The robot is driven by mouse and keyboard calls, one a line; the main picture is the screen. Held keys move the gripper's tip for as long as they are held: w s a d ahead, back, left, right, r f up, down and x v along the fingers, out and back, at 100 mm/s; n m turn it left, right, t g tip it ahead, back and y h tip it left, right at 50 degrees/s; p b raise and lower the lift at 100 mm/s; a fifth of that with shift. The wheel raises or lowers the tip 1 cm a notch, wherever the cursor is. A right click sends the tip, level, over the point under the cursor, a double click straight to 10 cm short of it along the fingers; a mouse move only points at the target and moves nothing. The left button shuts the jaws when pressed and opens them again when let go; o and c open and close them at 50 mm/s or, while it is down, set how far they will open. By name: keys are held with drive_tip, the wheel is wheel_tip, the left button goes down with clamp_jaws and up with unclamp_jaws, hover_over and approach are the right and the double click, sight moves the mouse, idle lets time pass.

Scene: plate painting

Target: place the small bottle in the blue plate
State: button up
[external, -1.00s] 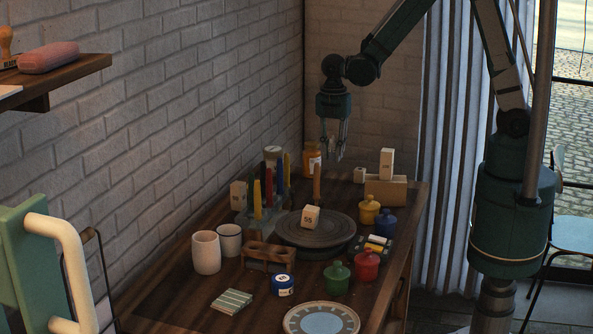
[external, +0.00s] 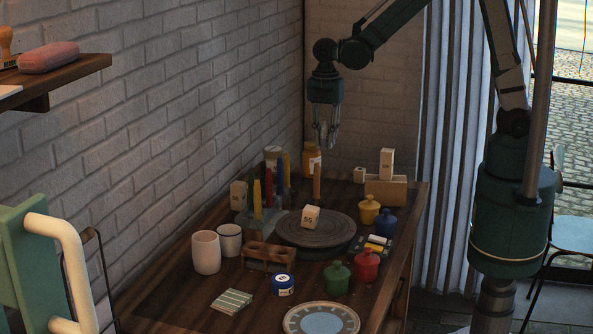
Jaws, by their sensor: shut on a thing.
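The blue plate (external: 292,321) lies at the front edge of the table, with a pale patterned rim and a light blue centre; its lower edge is cut off by the picture. My gripper (external: 327,140) hangs pointing down above the back of the table, far behind the plate. Its fingers are shut on a small, pale, glassy-looking thing, which I take for the small bottle; it is too small and dark to make out well. It is clear of the table top.
A dark turntable (external: 290,233) bears a numbered block (external: 310,218). Lidded pots (external: 337,278), a blue jar (external: 283,285), a wooden rack (external: 268,255) and white cups (external: 206,252) crowd the area behind the plate.

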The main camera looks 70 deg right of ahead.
drive_tip(key=w+a, duration=0.3)
drive_tip(key=a, duration=1.6)
drive_tip(key=p, duration=0.1)
hover_over(329, 314)
wheel_tip(329, 314, down, 4)
drive_tip(key=shift+a+f+n, duration=0.1)
drive_tip(key=shift+f+n, duration=0.3)
drive_tip(key=shift+f, duration=0.25)
drive_tip(key=shift+f+b, duration=0.35)
drive_tip(key=shift+f, duration=2.8)
drive_tip(key=shift+f, duration=0.1)
